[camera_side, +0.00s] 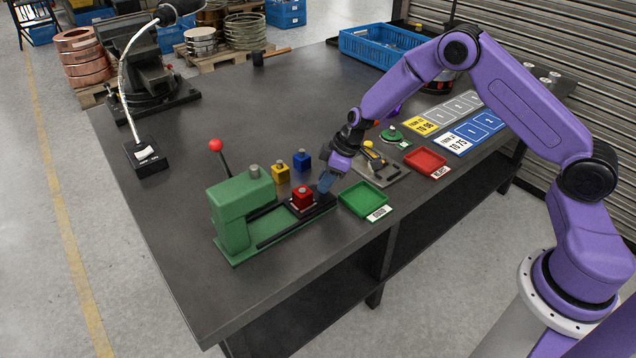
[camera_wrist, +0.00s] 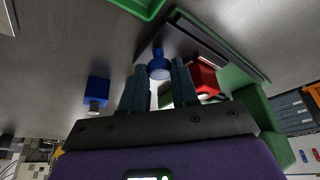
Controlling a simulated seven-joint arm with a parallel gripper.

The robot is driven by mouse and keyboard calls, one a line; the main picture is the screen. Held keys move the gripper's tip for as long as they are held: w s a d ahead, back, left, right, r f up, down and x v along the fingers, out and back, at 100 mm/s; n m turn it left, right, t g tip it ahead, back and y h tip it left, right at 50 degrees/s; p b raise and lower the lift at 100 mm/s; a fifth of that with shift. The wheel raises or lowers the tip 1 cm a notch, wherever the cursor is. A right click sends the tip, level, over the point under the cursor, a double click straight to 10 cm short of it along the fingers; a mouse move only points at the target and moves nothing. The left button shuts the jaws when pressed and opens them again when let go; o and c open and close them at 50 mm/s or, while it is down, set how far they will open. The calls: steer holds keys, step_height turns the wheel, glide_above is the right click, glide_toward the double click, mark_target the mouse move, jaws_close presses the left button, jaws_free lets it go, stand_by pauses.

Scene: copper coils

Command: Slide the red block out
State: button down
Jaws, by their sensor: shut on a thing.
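The red block (camera_side: 302,195) sits upright on the dark slide (camera_side: 322,203) of the green press (camera_side: 232,212), out in front of the press head. In the wrist view the red block (camera_wrist: 204,80) is just right of my fingers. My gripper (camera_side: 325,184) is at the slide's outer end, near the green tray. In the wrist view my gripper (camera_wrist: 158,82) is shut on a round blue knob (camera_wrist: 159,67) that appears to belong to the slide. The knob is hidden behind my fingers in the side view.
A yellow block (camera_side: 281,175) and a blue block (camera_side: 302,160) stand behind the slide. A green tray (camera_side: 364,212) is close to the right and a red tray (camera_side: 425,172) lies beyond. The press has a red-balled lever (camera_side: 216,146).

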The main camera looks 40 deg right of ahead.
steer(key=shift+d, duration=0.35)
steer(key=c, duration=0.9)
jaws_free()
steer(key=shift+o, duration=0.2)
steer(key=shift+a, duration=0.1)
steer(key=v, duration=1.7)
steer(key=shift+r, duration=0.2)
steer(key=shift+s, duration=0.1)
